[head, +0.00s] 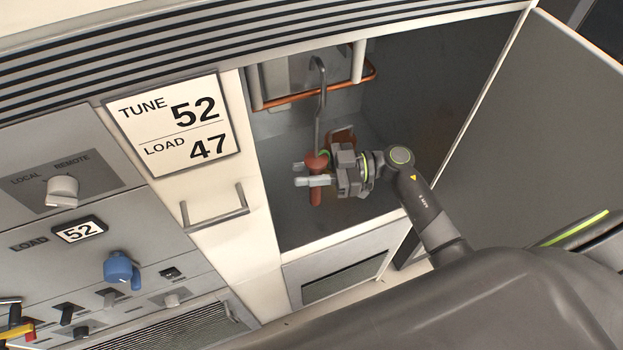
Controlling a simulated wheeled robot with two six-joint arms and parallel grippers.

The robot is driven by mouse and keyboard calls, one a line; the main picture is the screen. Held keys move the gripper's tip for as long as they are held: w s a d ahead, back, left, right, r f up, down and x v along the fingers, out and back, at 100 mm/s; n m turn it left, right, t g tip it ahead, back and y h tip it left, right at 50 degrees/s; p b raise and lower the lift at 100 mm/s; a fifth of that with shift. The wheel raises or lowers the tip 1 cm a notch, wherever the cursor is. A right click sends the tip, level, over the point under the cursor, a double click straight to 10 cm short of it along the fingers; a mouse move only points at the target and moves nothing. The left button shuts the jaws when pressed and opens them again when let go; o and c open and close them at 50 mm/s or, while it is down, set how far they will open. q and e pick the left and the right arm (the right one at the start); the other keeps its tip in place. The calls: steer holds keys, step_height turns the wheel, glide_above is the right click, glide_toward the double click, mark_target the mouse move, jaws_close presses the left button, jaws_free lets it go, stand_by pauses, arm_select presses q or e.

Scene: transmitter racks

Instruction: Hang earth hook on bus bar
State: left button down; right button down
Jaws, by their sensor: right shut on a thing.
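My right gripper (320,171) reaches into the open cabinet bay and is shut on the red-brown handle (316,193) of the earth hook. The hook's grey metal rod and curved top (319,72) rise from the handle, roughly upright in the picture. The copper-coloured bus bar (290,98) runs across the upper part of the bay between two pale posts. The hook's curved end overlaps the bar in the picture. I cannot tell whether it touches the bar or is in front of it. My left gripper is not in view.
The cabinet door (550,120) stands open at the right. A cream frame with a bar handle (215,212) and a TUNE/LOAD sign (173,124) borders the bay at the left. A control panel with knobs, one blue (121,269), is further left. A copper-coloured piece (342,135) sits behind the gripper.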

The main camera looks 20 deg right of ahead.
steer(key=shift+f+b, duration=1.1)
steer(key=shift+f, duration=0.95)
steer(key=c, duration=1.1)
jaws_free()
steer(key=shift+f, duration=0.1)
steer(key=shift+d, duration=0.15)
